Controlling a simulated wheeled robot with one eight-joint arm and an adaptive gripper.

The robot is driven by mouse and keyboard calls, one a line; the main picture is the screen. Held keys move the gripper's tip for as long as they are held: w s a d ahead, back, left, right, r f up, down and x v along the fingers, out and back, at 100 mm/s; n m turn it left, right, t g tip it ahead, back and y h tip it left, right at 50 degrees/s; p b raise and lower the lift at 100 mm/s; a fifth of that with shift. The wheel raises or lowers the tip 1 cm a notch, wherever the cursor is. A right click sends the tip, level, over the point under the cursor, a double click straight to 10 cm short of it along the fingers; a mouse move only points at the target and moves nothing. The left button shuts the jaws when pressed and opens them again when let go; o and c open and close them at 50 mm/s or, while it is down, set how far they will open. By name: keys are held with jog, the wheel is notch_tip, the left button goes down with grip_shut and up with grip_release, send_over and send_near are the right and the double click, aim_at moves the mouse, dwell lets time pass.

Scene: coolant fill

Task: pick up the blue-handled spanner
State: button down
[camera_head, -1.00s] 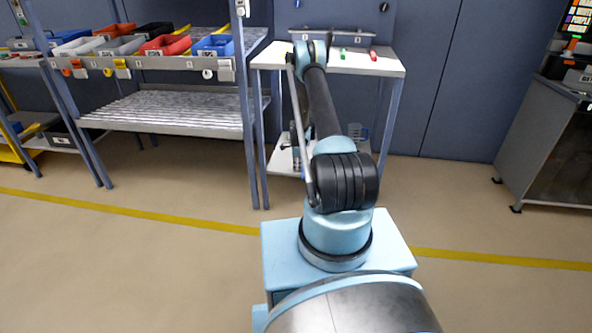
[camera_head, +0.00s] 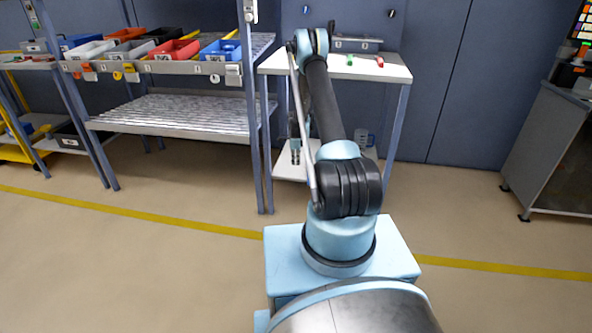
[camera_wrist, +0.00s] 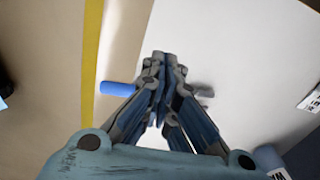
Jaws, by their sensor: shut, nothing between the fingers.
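The blue-handled spanner shows in the wrist view, its blue handle (camera_wrist: 118,88) to the left of my gripper (camera_wrist: 160,58). The handle appears to reach past the edge of the white tabletop (camera_wrist: 240,60). A grey metal part shows to the right of the fingers, and the middle is hidden behind them. My gripper is shut and empty, with the fingers together above the spanner. I cannot tell the height of the gap. In the head view my arm covers the spanner and I cannot make out the fingers.
In the head view, a green-handled tool (camera_head: 350,59) and a red-handled tool (camera_head: 379,61) lie on the white table (camera_head: 395,72), right of my arm. A rack with bins (camera_head: 172,50) stands to the left. Open floor (camera_head: 130,240) lies in front.

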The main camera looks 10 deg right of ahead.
jog(key=shift+r, duration=0.95)
jog(key=c, duration=2.2)
grip_release()
jog(key=shift+r, duration=0.2)
jog(key=shift+c, duration=0.2)
jog(key=o, duration=0.8)
jog(key=shift+d+r+n, duration=0.2)
jog(key=shift+r+n, duration=0.1)
jog(key=shift+r, duration=0.05)
jog(key=shift+o, duration=0.2)
notch_tip(320, 180, up, 7)
jog(key=n, duration=1.8)
send_over(310, 172)
jog(key=f, duration=1.7)
jog(key=shift+s+a, duration=0.2)
jog(key=shift+s, duration=0.15)
